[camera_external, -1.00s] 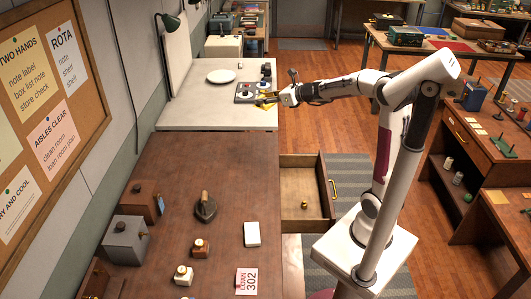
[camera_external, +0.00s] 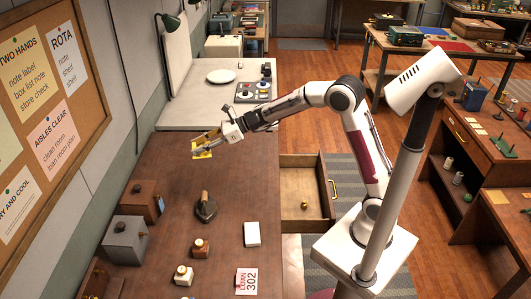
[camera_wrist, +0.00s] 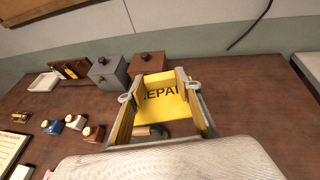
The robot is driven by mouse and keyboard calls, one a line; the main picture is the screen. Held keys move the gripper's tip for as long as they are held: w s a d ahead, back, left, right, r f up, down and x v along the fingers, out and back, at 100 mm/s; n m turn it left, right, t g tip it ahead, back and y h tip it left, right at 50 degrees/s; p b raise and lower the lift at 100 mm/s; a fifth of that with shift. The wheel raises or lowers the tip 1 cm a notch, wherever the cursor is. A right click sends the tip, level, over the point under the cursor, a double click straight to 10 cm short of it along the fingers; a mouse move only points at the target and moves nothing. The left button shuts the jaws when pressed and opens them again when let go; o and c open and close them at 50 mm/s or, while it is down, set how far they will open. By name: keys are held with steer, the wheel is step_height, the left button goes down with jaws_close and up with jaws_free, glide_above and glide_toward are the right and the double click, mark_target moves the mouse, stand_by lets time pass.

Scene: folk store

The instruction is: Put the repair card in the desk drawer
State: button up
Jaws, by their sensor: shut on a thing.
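The yellow repair card (camera_external: 203,153) is held in my gripper (camera_external: 208,142), above the far part of the brown desk (camera_external: 165,185). In the wrist view the card (camera_wrist: 160,98) shows part of its lettering, "EPAI", between the fingers of my gripper (camera_wrist: 160,90). The fingers cover its edges. The desk drawer (camera_external: 305,210) is pulled open at the desk's right side. A small brass-coloured thing lies inside it. The drawer is to the right of and nearer than my gripper.
A dark iron-like object (camera_external: 205,207) with a wooden handle stands on the desk between the boxes and the drawer. A grey box (camera_external: 126,240) stands left.

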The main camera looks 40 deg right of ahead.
steer(key=s+a+f+n+g+y, duration=0.1)
steer(key=s+a+n+g, duration=0.1)
steer(key=a, duration=0.5)
steer(key=s+a+f+n+g+y, duration=0.1)
steer(key=s+a+f+g, duration=0.15)
steer(key=a, duration=0.45)
steer(key=n+g, duration=0.3)
steer(key=n, duration=0.1)
glide_above(168, 252)
step_height(168, 252, down, 2)
steer(key=f, duration=0.1)
steer(key=shift+a+r, duration=0.1)
steer(key=shift+r, duration=0.15)
step_height(168, 252, down, 14)
steer(key=shift+f, duration=0.1)
steer(key=shift+f, duration=1.9)
steer(key=shift+f, duration=0.1)
